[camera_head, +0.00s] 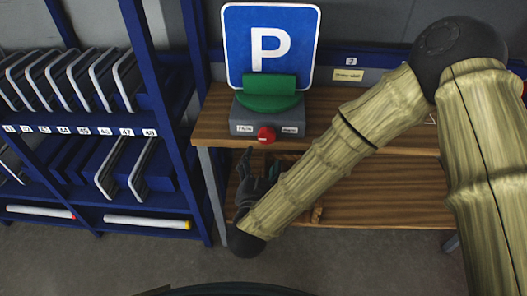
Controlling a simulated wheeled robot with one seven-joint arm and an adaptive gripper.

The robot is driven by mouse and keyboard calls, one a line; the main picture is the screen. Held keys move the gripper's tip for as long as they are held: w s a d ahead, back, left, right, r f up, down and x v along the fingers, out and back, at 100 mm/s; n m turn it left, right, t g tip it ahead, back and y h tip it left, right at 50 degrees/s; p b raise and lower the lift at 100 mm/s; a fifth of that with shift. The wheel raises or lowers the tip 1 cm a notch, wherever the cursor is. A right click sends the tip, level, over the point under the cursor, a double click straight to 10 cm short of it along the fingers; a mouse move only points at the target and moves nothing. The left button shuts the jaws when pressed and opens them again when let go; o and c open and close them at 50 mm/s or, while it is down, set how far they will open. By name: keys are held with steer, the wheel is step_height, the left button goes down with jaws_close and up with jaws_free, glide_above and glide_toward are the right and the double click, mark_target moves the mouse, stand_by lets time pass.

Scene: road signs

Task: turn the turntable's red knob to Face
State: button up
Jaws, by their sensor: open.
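The turntable (270,114) is a grey box with a green holder (268,92) on top, standing on the wooden bench. A blue parking sign (271,45) with a white P stands upright in the holder. The red knob (266,135) is on the front of the box, between two small white labels too small to read surely. My gripper (246,160) is below and slightly left of the knob, dark, pointing up and apart from it. It is open and partly hidden by my arm.
The wooden bench (218,122) has a lower shelf (365,205). A blue rack (75,150) with several grey-framed panels and numbered labels stands at the left. A small label plate (348,75) is behind the bench. Grey floor (120,255) is clear in front.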

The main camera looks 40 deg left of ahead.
steer(key=shift+v, duration=1.35)
steer(key=d+f+n+g+h, duration=0.1)
steer(key=d+f+g+h, duration=0.5)
steer(key=d+f, duration=2.05)
steer(key=s+d+f+g, duration=0.2)
steer(key=s+d, duration=0.3)
steer(key=d, duration=0.4)
steer(key=s+d+f+m+g+h, duration=0.1)
steer(key=s+d+g, duration=0.3)
steer(key=d, duration=0.5)
steer(key=s+d+f+g+h, duration=0.1)
steer(key=s+d+f+g, duration=0.1)
steer(key=s+d, duration=0.6)
steer(key=shift+d+f+g, duration=0.4)
steer(key=shift+d+g, duration=0.1)
steer(key=shift+g, duration=0.3)
steer(key=shift+w, duration=0.1)
